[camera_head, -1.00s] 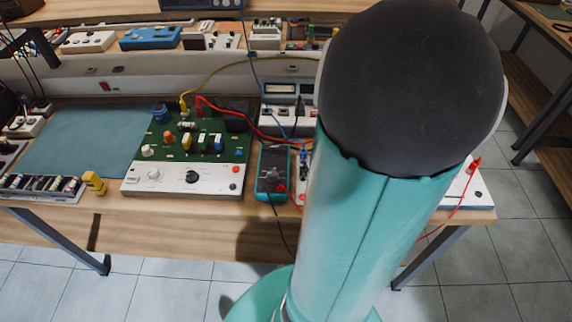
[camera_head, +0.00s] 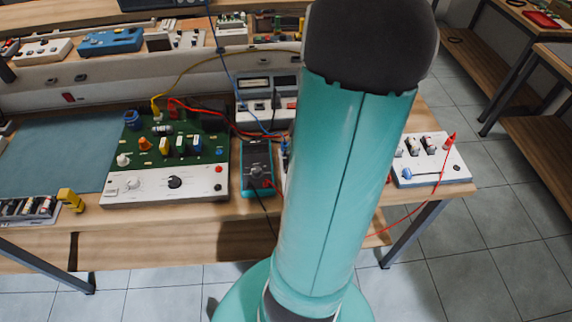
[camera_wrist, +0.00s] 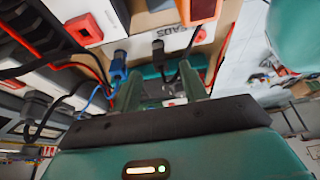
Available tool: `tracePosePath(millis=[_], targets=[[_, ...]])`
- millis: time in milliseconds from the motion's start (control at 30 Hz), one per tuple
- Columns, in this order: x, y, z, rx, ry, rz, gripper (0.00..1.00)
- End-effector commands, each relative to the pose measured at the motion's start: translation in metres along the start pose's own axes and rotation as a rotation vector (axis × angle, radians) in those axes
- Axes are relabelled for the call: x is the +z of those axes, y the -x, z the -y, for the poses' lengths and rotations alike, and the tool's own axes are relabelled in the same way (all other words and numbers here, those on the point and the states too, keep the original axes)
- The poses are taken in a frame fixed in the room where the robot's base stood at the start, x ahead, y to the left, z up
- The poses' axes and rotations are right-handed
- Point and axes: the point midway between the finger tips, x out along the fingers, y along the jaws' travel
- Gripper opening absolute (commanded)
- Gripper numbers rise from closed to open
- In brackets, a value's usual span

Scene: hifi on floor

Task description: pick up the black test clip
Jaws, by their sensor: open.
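The black test clip (camera_wrist: 158,52) shows in the wrist view at the edge of a white block marked "LEADS" (camera_wrist: 180,42). A blue clip (camera_wrist: 118,65) is to its left and a dark lead runs to its right. My gripper (camera_wrist: 161,78) is open, its two fingers pointing at the block. The black clip appears between the fingers in the picture; I cannot tell how far beyond the tips it is. In the head view my arm hides the black clip and the gripper; only a sliver of the block's blue clip (camera_head: 285,148) shows beside the arm.
A teal multimeter (camera_head: 257,168) and a green circuit board panel (camera_head: 170,155) stand left of my arm on the wooden bench. A white box with a red clip (camera_head: 430,160) is on the right. Red, blue and yellow leads cross the bench. Tiled floor is clear in front.

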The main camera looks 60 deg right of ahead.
Motion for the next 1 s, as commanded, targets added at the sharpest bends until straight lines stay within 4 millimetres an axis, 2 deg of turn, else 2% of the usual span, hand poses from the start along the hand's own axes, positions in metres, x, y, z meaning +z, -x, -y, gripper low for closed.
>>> tracePosePath(millis=[400,667,900,1000], targets=[[-0.003,-0.052,0.0,-0.003,0.001,-0.001,0.44],[-0.003,-0.054,-0.001,0.0,0.001,0.0,0.44],[-0.003,-0.054,-0.001,0.0,0.001,0.0,0.01],[-0.003,-0.054,-0.001,0.0,0.001,0.0,0.01]])
